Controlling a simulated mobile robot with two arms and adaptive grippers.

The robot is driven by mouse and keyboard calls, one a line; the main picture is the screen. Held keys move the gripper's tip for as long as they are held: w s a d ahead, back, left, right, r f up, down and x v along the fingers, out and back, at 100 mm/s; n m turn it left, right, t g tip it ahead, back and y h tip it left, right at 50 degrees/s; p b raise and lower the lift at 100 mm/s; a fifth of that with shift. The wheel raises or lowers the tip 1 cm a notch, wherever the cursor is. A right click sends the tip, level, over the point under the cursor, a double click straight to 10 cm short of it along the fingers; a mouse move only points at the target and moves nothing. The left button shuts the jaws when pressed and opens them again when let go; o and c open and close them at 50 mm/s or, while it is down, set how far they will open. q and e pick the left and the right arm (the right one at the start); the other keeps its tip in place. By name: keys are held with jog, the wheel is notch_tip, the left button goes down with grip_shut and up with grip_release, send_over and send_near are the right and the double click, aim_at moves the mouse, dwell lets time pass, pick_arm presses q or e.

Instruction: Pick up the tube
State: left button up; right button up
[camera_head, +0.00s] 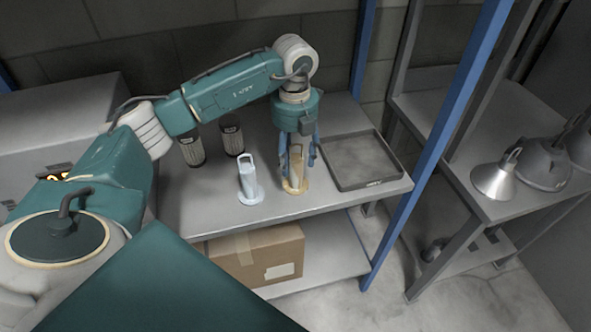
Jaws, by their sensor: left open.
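My left gripper (298,164) points down over a yellowish tube (295,184) with a round base, standing upright near the shelf's front edge. Its blue fingers are open and lie on both sides of the tube's upper part; I cannot tell whether they touch it. A second tube, white to pale blue with a round base (248,181), stands upright to the left of the gripper. My right gripper does not show.
A shallow grey tray (391,178) lies right of the gripper. Two dark ribbed cylinders (232,139) stand behind the pale tube. A blue post (436,140) rises at the right. Metal hoods (496,181) sit on another shelf. A cardboard box (257,256) sits below.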

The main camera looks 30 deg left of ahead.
aim_at(296, 173)
pick_arm(q)
jog(key=shift+f, duration=0.4)
jog(key=f+p, duration=0.1)
jog(key=f, duration=0.1)
jog(key=f+p, duration=0.1)
jog(key=shift+d+f+p, duration=0.25)
jog(key=shift+f+p, duration=0.1)
jog(key=shift+a+f, duration=0.1)
jog(key=shift+f, duration=0.55)
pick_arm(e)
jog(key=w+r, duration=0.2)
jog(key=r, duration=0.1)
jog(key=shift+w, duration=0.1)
